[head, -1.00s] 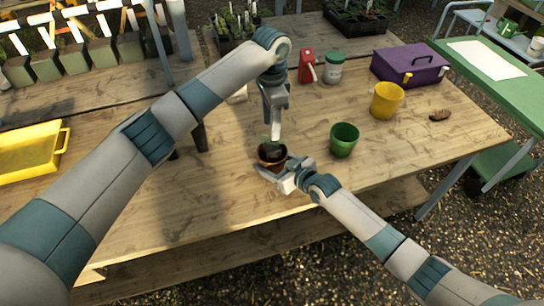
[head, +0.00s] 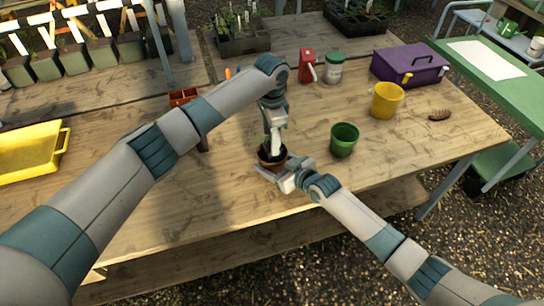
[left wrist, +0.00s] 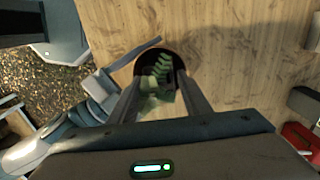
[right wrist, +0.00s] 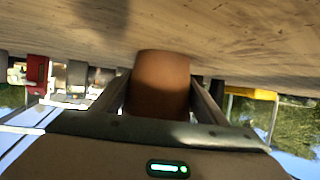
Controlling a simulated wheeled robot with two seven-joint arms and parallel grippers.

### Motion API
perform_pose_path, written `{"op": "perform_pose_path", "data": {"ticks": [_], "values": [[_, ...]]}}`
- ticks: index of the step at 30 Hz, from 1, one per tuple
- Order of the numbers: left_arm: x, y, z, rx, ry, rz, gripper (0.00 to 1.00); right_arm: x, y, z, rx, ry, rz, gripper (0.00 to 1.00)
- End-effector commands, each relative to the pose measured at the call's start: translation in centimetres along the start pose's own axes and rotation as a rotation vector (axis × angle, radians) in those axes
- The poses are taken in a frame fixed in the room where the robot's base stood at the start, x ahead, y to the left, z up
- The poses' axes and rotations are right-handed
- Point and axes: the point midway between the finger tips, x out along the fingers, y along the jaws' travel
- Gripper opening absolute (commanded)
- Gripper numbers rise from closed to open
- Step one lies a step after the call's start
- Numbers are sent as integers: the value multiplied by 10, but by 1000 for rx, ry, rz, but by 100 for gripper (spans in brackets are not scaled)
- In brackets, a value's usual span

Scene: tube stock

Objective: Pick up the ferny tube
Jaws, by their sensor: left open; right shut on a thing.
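A small terracotta pot (head: 264,161) is at the front middle of the table, with a ferny green plant (left wrist: 160,72) inside it. My right gripper (head: 279,170) is shut on the pot from the side, and the right wrist view shows the pot (right wrist: 161,82) between its fingers. My left gripper (head: 274,153) points down into the pot's mouth. It is open, with one finger on each side of the green plant in the left wrist view. In the head view the plant is mostly hidden by the left gripper.
A green pot (head: 344,140) stands right of the terracotta pot. A yellow pot (head: 387,100), purple toolbox (head: 408,66), red can (head: 306,67) and green-lidded jar (head: 334,68) stand farther back. A yellow tray (head: 28,155) lies at left. The table's front edge is close.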

Motion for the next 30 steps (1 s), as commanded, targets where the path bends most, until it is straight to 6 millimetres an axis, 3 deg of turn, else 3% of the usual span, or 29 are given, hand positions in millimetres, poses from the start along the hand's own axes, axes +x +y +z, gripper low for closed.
{"op": "perform_pose_path", "data": {"ticks": [12, 27, 30], "values": [[44, 2, -1, 1, 0, 1, 44, 0, 0, 1, 1, -1, -1, 45], [46, 1, -1, 0, 1, 0, 44, 0, 0, 1, 1, -1, -1, 45], [46, 1, -1, 0, 1, 0, 20, 0, 0, 1, 1, -1, -1, 45]]}}
